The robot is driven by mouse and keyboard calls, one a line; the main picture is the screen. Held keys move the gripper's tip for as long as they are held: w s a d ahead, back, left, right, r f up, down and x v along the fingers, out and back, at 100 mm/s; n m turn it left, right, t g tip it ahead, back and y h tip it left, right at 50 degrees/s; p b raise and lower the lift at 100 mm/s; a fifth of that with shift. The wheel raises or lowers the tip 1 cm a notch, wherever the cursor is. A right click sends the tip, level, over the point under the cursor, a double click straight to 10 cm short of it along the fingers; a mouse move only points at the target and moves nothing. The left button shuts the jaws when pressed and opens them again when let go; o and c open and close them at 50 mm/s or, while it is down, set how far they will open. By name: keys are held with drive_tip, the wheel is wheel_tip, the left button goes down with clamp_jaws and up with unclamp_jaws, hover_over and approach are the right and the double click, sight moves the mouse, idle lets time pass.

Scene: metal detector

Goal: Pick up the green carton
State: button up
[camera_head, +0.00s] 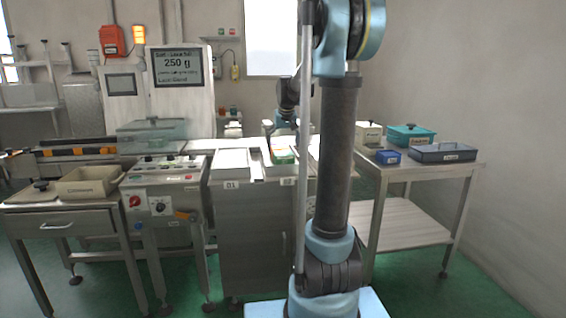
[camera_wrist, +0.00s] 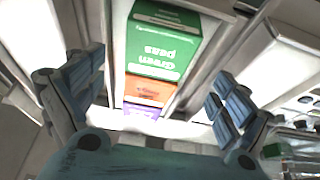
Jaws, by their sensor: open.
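The green carton (camera_wrist: 163,40) is labelled "Green peas", upside down in the wrist view. It lies in a pale channel with raised walls, in line with an orange carton (camera_wrist: 149,91) and a purple carton (camera_wrist: 141,111). My gripper (camera_wrist: 152,88) is open, with one finger at the left and one at the right of the row, and nothing between the pads is held. In the head view the green carton (camera_head: 284,158) shows small on the middle cabinet, with my gripper (camera_head: 279,140) just above it. The gap between fingers and carton is hard to judge.
A pale tray (camera_head: 230,160) stands left of the carton's channel. A control console (camera_head: 160,190) and a tan bin (camera_head: 88,182) are farther left. The right table holds a blue box (camera_head: 388,157), a teal box (camera_head: 411,135) and a dark tray (camera_head: 443,152).

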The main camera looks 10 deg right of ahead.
sight(283, 153)
drive_tip(key=shift+s+x, duration=0.1)
drive_tip(key=shift+x, duration=1.35)
drive_tip(key=shift+s+x, duration=0.15)
drive_tip(key=shift+x, duration=1.3)
drive_tip(key=shift+d+f, duration=0.1)
drive_tip(key=shift+d, duration=0.05)
drive_tip(key=shift+c, duration=0.3)
drive_tip(key=c, duration=1.3)
